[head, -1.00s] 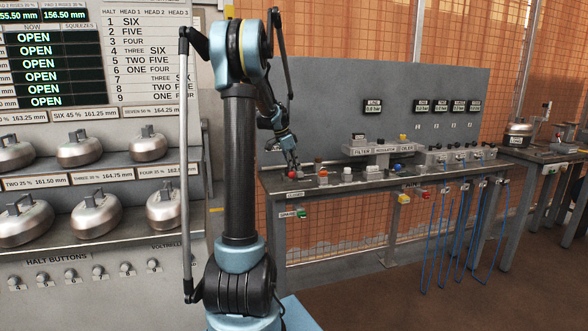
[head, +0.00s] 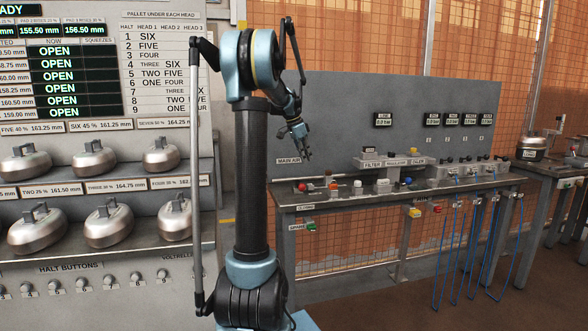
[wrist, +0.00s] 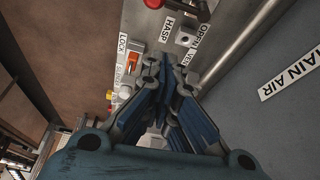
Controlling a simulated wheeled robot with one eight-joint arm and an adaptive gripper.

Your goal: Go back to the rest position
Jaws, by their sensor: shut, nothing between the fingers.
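My gripper (head: 308,156) hangs in the air above the left end of the grey bench (head: 400,187), near the back panel and apart from the things on the bench. In the wrist view my gripper (wrist: 168,88) has its fingers together with nothing between them. Below it on the bench are a red knob (head: 302,187), an orange-topped part (head: 334,184) and a white part (head: 357,188). In the wrist view the red knob (wrist: 154,3) is at the top edge, near labels reading HASP and OPEN.
A rack with silver pallets (head: 108,222) and a status board (head: 70,70) stands at the left. The grey back panel (head: 340,115) rises behind the bench. Blue hoses (head: 455,250) hang from the bench at the right. The floor in front is clear.

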